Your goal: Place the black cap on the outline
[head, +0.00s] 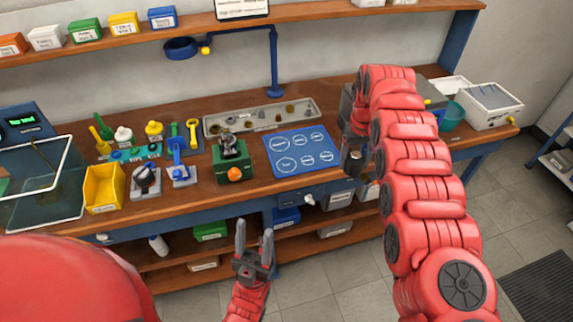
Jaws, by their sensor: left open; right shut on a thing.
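A blue mat (271,141) with several white round outlines lies on the bench, right of the middle. My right gripper (354,152) is right of the mat, near the bench's front edge. It is shut on a small dark cylinder, which looks like the black cap (354,163), and holds it apart from the mat. The gripper and arm partly hide the cap's upper part. My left gripper (254,243) is open and empty, in front of the bench, with its fingers pointing up in the picture.
A green fixture (233,169) with an orange knob stands left of the mat. A grey tray (213,128) of small parts lies behind it. A yellow bin (104,188) and several tools are further left. A blue lamp post (274,70) rises at the back. My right arm hides the bench's right part.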

